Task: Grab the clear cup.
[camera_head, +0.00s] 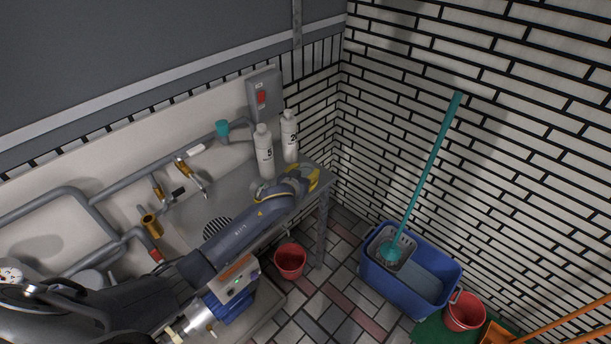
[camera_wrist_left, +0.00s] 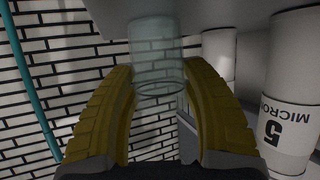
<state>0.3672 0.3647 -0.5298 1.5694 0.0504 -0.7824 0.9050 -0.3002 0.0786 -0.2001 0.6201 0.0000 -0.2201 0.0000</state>
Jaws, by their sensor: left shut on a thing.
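The clear cup (camera_wrist_left: 157,58) shows in the left wrist view, see-through, between the two yellow fingers of my left gripper (camera_wrist_left: 160,95). The fingers are shut on its sides. In the head view my left gripper (camera_head: 306,180) is at the right end of the metal table (camera_head: 185,208), beside the white bottles. I cannot make out the cup there. My right gripper is not in view.
Two white bottles, one marked 5 (camera_head: 264,155) and another (camera_head: 289,138), stand close behind my left gripper. A red bucket (camera_head: 290,261) is on the floor below. A blue mop bucket (camera_head: 425,287) with a teal mop (camera_head: 432,155) stands at right.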

